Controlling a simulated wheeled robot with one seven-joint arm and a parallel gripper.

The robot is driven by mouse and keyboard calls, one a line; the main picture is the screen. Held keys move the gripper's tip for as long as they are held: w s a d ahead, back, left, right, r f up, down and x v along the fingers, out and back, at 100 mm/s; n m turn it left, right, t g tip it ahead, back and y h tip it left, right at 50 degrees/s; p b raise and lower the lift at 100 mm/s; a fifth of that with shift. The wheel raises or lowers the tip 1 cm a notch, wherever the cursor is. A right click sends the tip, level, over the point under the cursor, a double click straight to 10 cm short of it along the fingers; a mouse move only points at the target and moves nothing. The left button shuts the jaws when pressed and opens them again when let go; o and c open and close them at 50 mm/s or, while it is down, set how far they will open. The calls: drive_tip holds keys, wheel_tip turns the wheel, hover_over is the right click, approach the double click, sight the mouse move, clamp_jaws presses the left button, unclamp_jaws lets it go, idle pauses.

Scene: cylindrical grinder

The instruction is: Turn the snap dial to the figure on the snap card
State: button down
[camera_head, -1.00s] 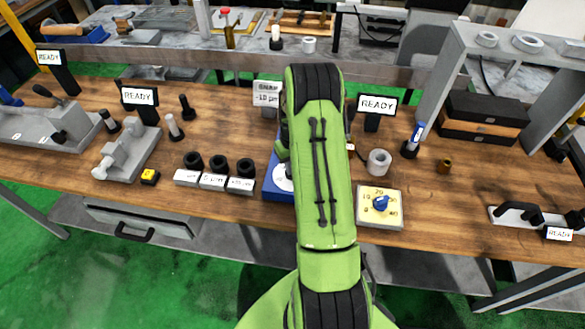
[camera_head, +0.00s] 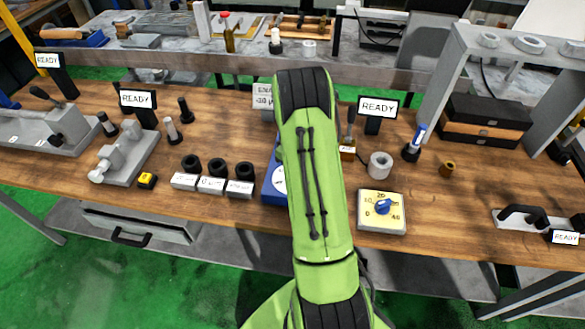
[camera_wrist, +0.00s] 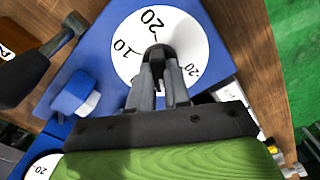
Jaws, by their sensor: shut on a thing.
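The snap dial is a blue block (camera_wrist: 215,62) with a round white face (camera_wrist: 130,60) marked 20, 10 and -20 and a black knob (camera_wrist: 160,52) at its middle. My gripper (camera_wrist: 160,70) is shut on this knob in the wrist view. The gripper and wrist hide part of the face and the mark that the knob points to. In the head view my arm covers most of the blue block (camera_head: 271,190); a sliver of its white face (camera_head: 279,178) shows. The snap card (camera_head: 263,96) stands behind it, partly covered by my arm, and reads -10 µm.
Black rings on labelled blocks (camera_head: 212,184) stand to the left. In the wrist view a dark handle (camera_wrist: 30,72) and a blue knob (camera_wrist: 78,96) are close on the left.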

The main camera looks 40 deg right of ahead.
drive_tip(key=c, duration=1.1)
unclamp_jaws()
wheel_tip(320, 180, up, 16)
drive_tip(key=shift+f+p, duration=0.1)
drive_tip(key=shift+p, duration=0.6)
